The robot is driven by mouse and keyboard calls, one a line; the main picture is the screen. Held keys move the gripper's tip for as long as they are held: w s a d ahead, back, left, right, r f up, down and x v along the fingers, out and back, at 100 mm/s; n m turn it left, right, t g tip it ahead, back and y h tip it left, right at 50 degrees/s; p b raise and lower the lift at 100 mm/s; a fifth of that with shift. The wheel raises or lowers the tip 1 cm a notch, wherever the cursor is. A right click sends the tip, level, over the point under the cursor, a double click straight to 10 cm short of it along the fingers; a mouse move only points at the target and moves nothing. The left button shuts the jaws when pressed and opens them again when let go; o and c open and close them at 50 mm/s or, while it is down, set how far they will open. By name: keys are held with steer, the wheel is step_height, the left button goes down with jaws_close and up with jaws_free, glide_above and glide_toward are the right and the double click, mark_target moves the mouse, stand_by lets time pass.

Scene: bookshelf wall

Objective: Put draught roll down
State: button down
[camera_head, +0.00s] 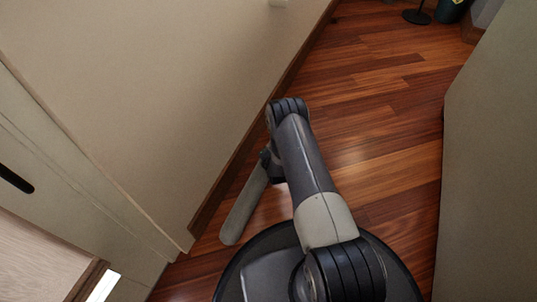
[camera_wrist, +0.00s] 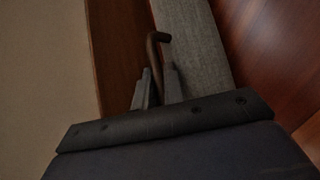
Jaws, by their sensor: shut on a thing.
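The draught roll (camera_head: 243,208) is a long grey fabric roll with a rounded end, beside the left wall in the head view. In the wrist view its grey woven surface (camera_wrist: 198,45) runs away from me, with a brown hooked loop (camera_wrist: 155,45) at its side. My gripper (camera_wrist: 157,88) is shut on the roll at this loop. In the head view my gripper (camera_head: 268,167) is at the roll's far end, partly hidden by my arm. Whether the roll touches the floor I cannot tell.
A beige wall with a brown skirting board (camera_head: 237,163) runs along the left. A pale door (camera_head: 75,190) is at the lower left. The wooden floor (camera_head: 375,125) is clear ahead and to the right. A greenish-grey panel (camera_head: 490,170) bounds the right. A dark stand base (camera_head: 416,16) is far back.

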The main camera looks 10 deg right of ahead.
steer(key=shift+r, duration=0.1)
steer(key=c, duration=1.9)
jaws_free()
steer(key=shift+f, duration=0.2)
steer(key=shift+c, duration=0.2)
steer(key=o, duration=0.4)
steer(key=shift+o, duration=0.2)
steer(key=shift+s+r, duration=0.1)
steer(key=shift+r, duration=0.1)
steer(key=p+v, duration=0.5)
steer(key=v, duration=0.6)
steer(key=shift+s+r, duration=0.25)
steer(key=shift+s, duration=0.1)
